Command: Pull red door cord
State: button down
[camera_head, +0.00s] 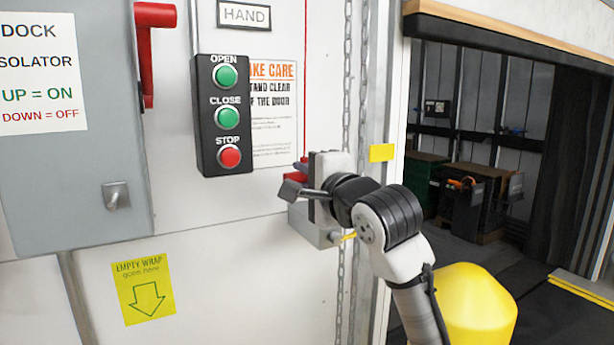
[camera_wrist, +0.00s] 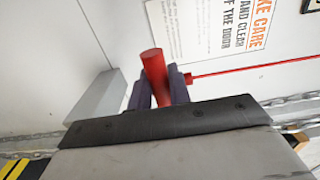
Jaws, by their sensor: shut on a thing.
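The red cord (camera_head: 305,80) hangs as a thin straight line in front of the white wall, right of the button panel. Its lower end is a red handle (camera_wrist: 153,66), with the thin cord (camera_wrist: 250,69) running off to the right in the wrist view. My gripper (camera_head: 299,178) is at the lower end of the cord. In the wrist view, the fingers of my gripper (camera_wrist: 160,82) are shut on the red handle, one on each side. The handle's lower part is hidden between the fingers and behind the gripper body.
A black panel (camera_head: 205,140) with OPEN, CLOSE and STOP buttons is left of my gripper. A chain (camera_head: 346,75) hangs close behind it. A grey box (camera_head: 313,225) is just below. A grey isolator (camera_head: 75,170) with a red lever (camera_head: 150,50) and a yellow bollard (camera_head: 475,305) flank the area.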

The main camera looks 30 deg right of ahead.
jog(key=shift+f+b, duration=0.7)
jog(key=shift+f, duration=0.65)
grip_release()
jog(key=s, duration=1)
jog(key=shift+a+p, duration=0.25)
jog(key=shift+p, duration=0.1)
jog(key=shift+s, duration=0.1)
